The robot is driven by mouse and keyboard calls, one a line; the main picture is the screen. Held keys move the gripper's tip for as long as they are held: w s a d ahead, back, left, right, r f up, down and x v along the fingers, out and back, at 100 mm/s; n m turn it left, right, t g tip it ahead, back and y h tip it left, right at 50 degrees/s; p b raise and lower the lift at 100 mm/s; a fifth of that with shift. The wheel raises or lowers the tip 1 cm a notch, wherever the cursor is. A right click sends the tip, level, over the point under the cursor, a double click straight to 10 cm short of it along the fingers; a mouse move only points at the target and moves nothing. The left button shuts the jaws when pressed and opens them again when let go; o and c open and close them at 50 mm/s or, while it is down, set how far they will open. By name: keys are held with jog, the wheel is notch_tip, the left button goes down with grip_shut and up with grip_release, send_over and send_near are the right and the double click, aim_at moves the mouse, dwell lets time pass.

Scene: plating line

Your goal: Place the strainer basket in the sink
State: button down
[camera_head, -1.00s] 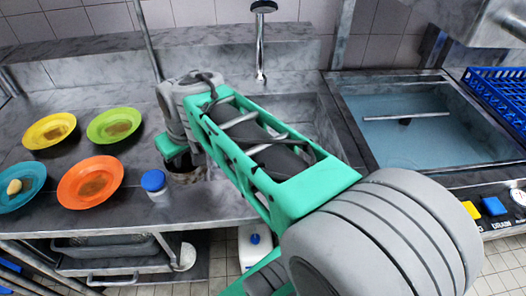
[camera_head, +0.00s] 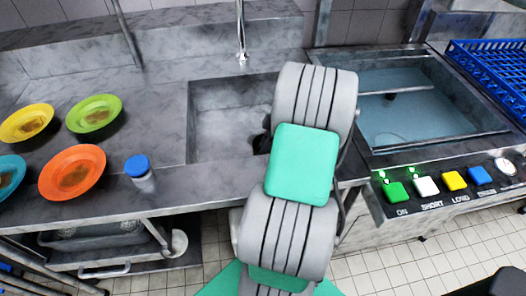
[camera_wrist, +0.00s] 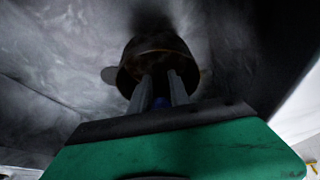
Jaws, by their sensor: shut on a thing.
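The strainer basket (camera_wrist: 155,62) is a dark round cup with a brownish rim in the wrist view. My gripper (camera_wrist: 162,88) is shut on it, with both grey fingers at its near side. The sink (camera_head: 222,122) is the empty grey basin in the middle of the head view. My arm covers the sink's right part, and my gripper and most of the basket are hidden there. A dark bit shows at the arm's left edge over the basin. Whether the basket touches the sink floor I cannot tell.
A blue-capped bottle (camera_head: 139,173) stands on the counter left of the sink. Yellow, green, orange and teal plates lie further left. A tap (camera_head: 241,35) rises behind the sink. A water-filled basin (camera_head: 410,115) and coloured buttons (camera_head: 425,187) are at right.

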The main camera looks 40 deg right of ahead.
jog(key=shift+f, duration=2.25)
jog(key=c, duration=1.2)
grip_release()
jog(key=shift+c, duration=0.2)
jog(key=shift+r, duration=0.1)
